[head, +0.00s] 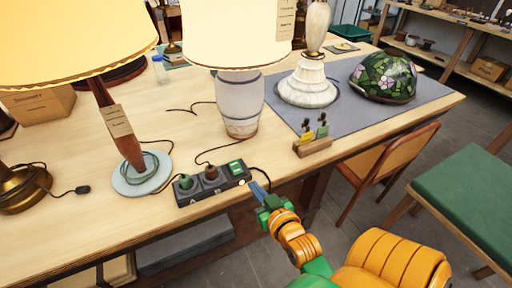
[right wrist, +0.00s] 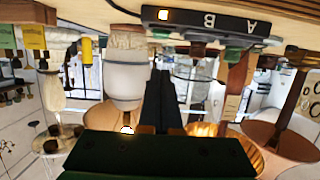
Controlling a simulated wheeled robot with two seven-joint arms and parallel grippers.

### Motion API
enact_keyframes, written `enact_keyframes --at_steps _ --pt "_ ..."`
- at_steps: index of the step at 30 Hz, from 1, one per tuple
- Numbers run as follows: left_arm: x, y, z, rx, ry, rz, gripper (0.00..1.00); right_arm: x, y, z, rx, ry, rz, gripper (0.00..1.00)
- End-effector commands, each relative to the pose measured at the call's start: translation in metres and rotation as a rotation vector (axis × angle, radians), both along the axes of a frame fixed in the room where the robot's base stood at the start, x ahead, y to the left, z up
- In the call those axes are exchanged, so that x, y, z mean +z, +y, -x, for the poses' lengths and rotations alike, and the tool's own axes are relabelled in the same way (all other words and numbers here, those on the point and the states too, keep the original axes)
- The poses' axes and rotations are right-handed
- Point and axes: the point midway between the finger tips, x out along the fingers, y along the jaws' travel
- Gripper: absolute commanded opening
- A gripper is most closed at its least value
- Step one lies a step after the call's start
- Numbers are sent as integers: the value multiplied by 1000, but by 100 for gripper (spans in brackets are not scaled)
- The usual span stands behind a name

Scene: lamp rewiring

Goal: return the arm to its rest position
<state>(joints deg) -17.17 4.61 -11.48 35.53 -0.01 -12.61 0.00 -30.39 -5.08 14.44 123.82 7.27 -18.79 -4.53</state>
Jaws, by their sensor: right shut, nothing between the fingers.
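My right gripper (head: 258,188) is at the front edge of the workbench, just right of the black switch box. Its fingers are shut with nothing between them; they also show as dark bars in the right wrist view (right wrist: 163,98), which is upside down. My orange and green right arm reaches in from the lower right. The black switch box (head: 212,184) lies on the bench edge with plugs and green-lit switches on top; its side with letters A and B shows in the right wrist view (right wrist: 205,22). I cannot tell whether the fingertips touch it. My left gripper is not in view.
A white ceramic lamp (head: 240,105) stands behind the box, a wooden lamp (head: 122,140) to the left. A small wooden holder (head: 313,147) stands right of my gripper. A stained-glass shade (head: 384,78) lies on the grey mat. A chair and green stool stand right of the bench.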

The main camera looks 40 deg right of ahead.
Motion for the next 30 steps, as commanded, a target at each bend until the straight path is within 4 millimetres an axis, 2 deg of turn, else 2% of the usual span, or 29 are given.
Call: enact_keyframes --at_steps 11,14,17,18,19,20,21,23,24,27,30 --pt "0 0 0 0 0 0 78 0 0 0 0 0 0 0" --pt "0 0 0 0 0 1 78 -15 4 0 10 33 -12 0" --pt "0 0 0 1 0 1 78 -79 25 6 58 176 -53 0" --pt "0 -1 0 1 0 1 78 -116 38 15 87 263 -72 0" --pt "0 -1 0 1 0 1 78 -144 49 25 114 334 -83 0" --pt "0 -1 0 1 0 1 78 -172 59 38 140 409 -92 0" --pt "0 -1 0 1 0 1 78 -208 72 58 176 510 -98 0" --pt "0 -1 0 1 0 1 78 -256 87 97 229 663 -96 0" --pt "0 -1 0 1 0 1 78 -283 93 127 260 763 -90 0" --pt "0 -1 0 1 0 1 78 -328 96 199 326 980 -56 0" --pt "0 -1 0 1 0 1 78 -348 87 253 363 1130 -21 0"
